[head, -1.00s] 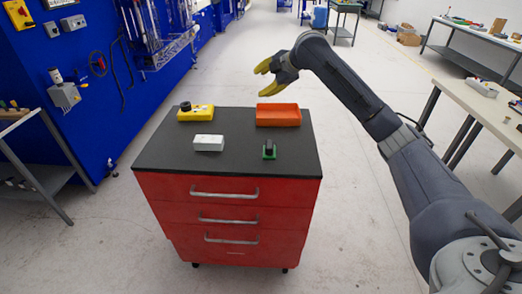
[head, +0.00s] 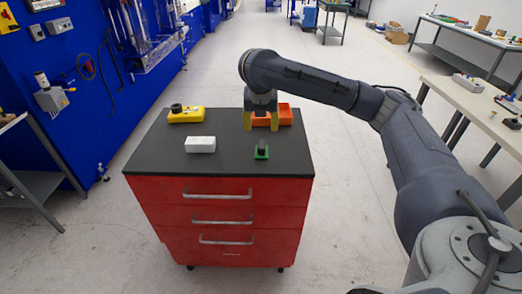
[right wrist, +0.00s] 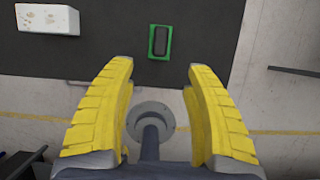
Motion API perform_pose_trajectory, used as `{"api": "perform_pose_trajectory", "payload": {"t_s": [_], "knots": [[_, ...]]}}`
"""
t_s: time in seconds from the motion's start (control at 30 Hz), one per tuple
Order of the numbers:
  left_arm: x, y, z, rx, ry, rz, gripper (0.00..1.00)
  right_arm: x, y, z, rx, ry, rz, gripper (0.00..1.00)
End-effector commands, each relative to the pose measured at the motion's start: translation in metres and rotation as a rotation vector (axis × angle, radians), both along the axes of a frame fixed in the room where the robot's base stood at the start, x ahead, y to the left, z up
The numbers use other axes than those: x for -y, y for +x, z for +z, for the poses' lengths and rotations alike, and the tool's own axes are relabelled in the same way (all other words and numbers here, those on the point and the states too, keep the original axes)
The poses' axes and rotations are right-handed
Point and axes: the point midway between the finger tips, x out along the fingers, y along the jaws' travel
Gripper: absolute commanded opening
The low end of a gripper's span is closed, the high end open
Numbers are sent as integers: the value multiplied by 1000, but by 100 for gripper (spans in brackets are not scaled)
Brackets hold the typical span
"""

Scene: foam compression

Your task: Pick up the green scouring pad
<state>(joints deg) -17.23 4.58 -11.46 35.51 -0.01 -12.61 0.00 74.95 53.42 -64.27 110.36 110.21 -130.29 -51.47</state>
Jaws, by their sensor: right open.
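My right gripper (head: 261,128) is open and empty, with yellow fingers pointing down. It is above the cabinet top, behind the pad in the head view and apart from it. My left gripper is not in view.
A white block (head: 200,145) lies left of the pad. A yellow box with a black knob (head: 186,115) is at the back left. An orange tray (head: 286,114) is at the back right, partly hidden by my right gripper. The red drawer cabinet (head: 220,225) has open floor around it.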

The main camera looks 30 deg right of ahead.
Motion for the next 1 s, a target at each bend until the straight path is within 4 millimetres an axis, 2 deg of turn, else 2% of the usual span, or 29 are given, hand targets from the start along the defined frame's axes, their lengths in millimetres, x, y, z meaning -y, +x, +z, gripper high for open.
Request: {"api": "perform_pose_trajectory", "payload": {"t_s": [0.5,1.0], "knots": [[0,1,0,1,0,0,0,14,23,-67,-1,3,-2,53],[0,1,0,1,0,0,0,22,32,-96,-1,2,-4,53]]}}
